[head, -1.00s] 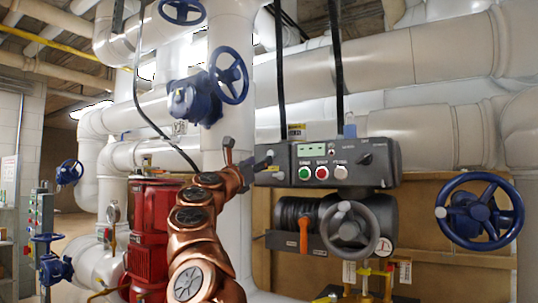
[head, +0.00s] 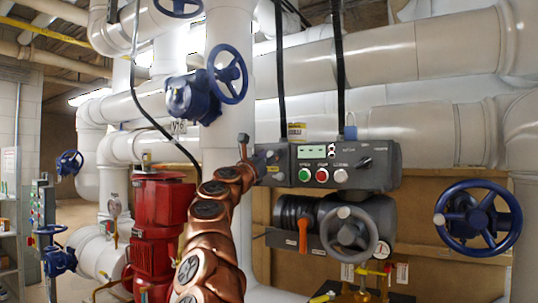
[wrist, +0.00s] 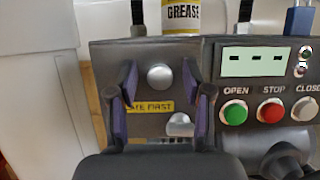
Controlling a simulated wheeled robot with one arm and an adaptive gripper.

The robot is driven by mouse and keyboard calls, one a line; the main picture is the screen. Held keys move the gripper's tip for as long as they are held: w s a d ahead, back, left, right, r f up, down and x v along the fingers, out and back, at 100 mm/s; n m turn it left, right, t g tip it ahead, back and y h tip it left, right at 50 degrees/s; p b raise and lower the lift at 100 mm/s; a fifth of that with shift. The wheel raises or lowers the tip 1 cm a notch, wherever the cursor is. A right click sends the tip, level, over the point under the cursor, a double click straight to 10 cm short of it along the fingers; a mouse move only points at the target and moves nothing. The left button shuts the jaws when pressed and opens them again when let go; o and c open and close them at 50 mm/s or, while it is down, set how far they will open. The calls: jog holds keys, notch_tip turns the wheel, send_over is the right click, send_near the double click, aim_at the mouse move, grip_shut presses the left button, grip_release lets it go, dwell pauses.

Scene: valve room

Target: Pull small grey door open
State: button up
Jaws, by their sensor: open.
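The small grey door (wrist: 150,52) appears as a dark grey panel at the left end of the control box (head: 345,177). In the wrist view it carries a round silver knob (wrist: 160,77) and a yellow label (wrist: 150,107) partly hidden by a finger. A second silver knob (wrist: 180,125) is below. My gripper (wrist: 160,68) is open, with one finger on each side of the upper knob in the picture. I cannot tell whether the fingers touch anything. In the head view my gripper (head: 245,145) is at the box's left end, partly hiding the door.
A GREASE can (wrist: 181,15) stands above the panel. Green OPEN (wrist: 235,113) and red STOP (wrist: 270,111) buttons are to the right. A grey handwheel (head: 350,233) is below the box, a blue valve wheel (head: 478,218) right, and a red pump (head: 158,230) left of my arm.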

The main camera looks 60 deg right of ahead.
grip_shut()
dwell(0.3)
dwell(0.3)
